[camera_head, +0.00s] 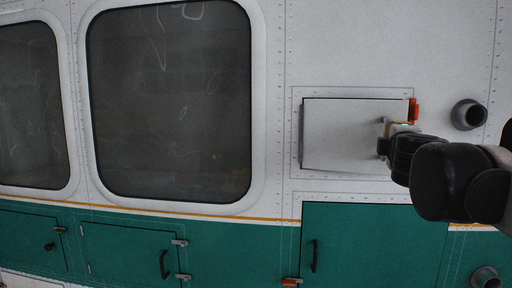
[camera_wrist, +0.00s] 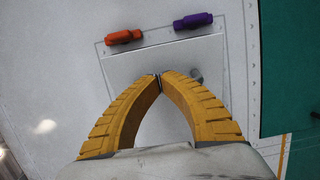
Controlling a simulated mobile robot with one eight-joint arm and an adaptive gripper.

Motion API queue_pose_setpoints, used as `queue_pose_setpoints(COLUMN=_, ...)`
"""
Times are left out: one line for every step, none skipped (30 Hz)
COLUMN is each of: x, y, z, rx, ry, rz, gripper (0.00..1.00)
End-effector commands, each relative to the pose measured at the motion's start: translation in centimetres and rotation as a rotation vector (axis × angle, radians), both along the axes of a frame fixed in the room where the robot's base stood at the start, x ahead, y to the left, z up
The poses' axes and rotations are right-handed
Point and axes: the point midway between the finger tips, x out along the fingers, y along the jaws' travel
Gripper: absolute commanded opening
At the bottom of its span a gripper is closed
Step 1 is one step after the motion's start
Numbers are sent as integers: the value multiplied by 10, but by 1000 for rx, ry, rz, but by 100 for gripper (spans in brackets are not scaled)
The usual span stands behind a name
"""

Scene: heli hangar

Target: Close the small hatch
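The small hatch (camera_head: 340,135) is a pale rectangular panel on the white upper wall, right of the big window. It lies in or nearly in its frame, with a dark line along its top and left edges; I cannot tell if it is fully flush. A grey handle (camera_head: 383,122) is near its right edge. My gripper (camera_wrist: 159,77) has yellow fingers whose tips meet, with nothing seen between them. It is in front of the hatch's right part. The hatch (camera_wrist: 150,64) fills the middle of the wrist view, with a grey knob-like part (camera_wrist: 196,73) partly behind the right finger.
An orange latch (camera_wrist: 124,37) and a purple latch (camera_wrist: 193,21) sit beside the hatch edge; the orange one (camera_head: 414,109) also shows in the head view. A round dark port (camera_head: 468,114) juts out at right. A green door (camera_head: 375,245) lies below.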

Motion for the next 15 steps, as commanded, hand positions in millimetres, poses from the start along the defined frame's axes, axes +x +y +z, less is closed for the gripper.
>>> queue_pose_setpoints(x=6, y=-4, z=-1, rx=0, ry=0, rz=0, gripper=0)
queue_pose_setpoints(x=9, y=-7, z=-1, rx=0, ry=0, rz=0, gripper=0)
queue_pose_setpoints(x=14, y=-10, z=-1, rx=0, ry=0, rz=0, gripper=0)
queue_pose_setpoints(x=17, y=-12, z=-1, rx=0, ry=0, rz=-1, gripper=0)
queue_pose_setpoints(x=19, y=-14, z=-1, rx=0, ry=0, rz=-1, gripper=0)
queue_pose_setpoints(x=23, y=-16, z=-1, rx=0, ry=0, rz=-1, gripper=0)
queue_pose_setpoints(x=25, y=-17, z=-1, rx=0, ry=0, rz=-1, gripper=0)
queue_pose_setpoints(x=27, y=-18, z=-1, rx=0, ry=0, rz=-1, gripper=0)
queue_pose_setpoints(x=30, y=-20, z=-1, rx=0, ry=0, rz=-1, gripper=0)
queue_pose_setpoints(x=32, y=-21, z=0, rx=0, ry=0, rz=0, gripper=0)
queue_pose_setpoints(x=33, y=-21, z=0, rx=0, ry=0, rz=0, gripper=0)
queue_pose_setpoints(x=35, y=-22, z=0, rx=0, ry=0, rz=0, gripper=0)
queue_pose_setpoints(x=36, y=-23, z=0, rx=0, ry=0, rz=0, gripper=0)
queue_pose_setpoints(x=37, y=-23, z=0, rx=0, ry=0, rz=0, gripper=0)
queue_pose_setpoints(x=38, y=-24, z=0, rx=0, ry=0, rz=0, gripper=0)
